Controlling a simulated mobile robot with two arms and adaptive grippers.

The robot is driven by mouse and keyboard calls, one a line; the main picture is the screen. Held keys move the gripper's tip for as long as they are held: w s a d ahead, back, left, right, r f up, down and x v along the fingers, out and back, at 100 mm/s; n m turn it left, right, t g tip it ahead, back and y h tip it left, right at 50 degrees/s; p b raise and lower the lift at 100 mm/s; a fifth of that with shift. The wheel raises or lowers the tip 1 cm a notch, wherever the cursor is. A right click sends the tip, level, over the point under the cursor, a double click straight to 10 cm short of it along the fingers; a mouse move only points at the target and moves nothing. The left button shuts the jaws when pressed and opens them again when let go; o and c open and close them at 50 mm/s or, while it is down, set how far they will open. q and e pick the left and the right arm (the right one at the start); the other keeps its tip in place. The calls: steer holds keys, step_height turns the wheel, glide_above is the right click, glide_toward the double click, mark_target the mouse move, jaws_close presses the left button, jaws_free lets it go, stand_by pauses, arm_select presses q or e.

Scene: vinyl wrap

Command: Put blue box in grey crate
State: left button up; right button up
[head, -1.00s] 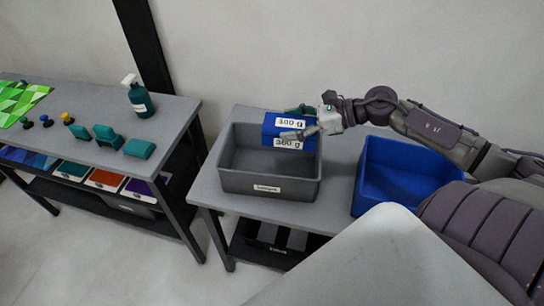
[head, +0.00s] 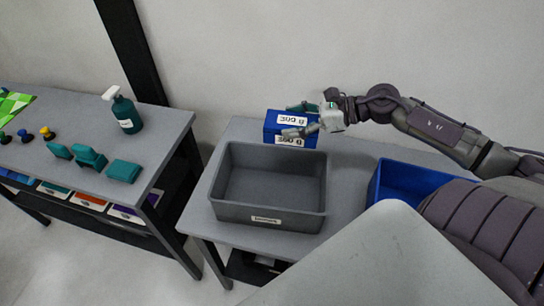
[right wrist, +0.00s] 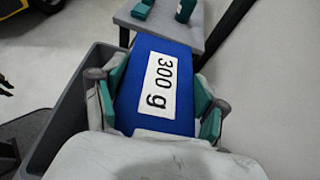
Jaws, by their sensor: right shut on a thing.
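The blue box (head: 272,128) carries white labels that read 300 g. My right gripper (head: 297,119) is shut on it, with one finger on each side, as the right wrist view also shows on the box (right wrist: 183,112). In the head view the box shows just behind the far rim of the grey crate (head: 222,190). I cannot tell its exact height over the table. The grey crate stands on the grey table, its visible inside empty, with a white label on its front. It also shows at the left of the right wrist view (right wrist: 72,112). My left gripper is not in view.
A blue crate (head: 385,182) stands on the same table (head: 345,170) to the right. A second table at the left holds a spray bottle (head: 123,110), teal blocks (head: 124,171) and small tools. A gap separates the tables.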

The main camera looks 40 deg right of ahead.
step_height(320, 180, down, 4)
steer(key=b, duration=0.3)
steer(key=shift+s+a, duration=0.15)
steer(key=w+a+f, duration=0.1)
steer(key=a+f, duration=0.2)
steer(key=f, duration=0.2)
steer(key=w+a+f, duration=0.1)
steer(key=a+f, duration=0.3)
steer(key=f, duration=0.1)
steer(key=w+a+f, duration=0.1)
steer(key=a+f, duration=0.3)
steer(key=shift+w+f, duration=0.25)
steer(key=shift+f, duration=0.15)
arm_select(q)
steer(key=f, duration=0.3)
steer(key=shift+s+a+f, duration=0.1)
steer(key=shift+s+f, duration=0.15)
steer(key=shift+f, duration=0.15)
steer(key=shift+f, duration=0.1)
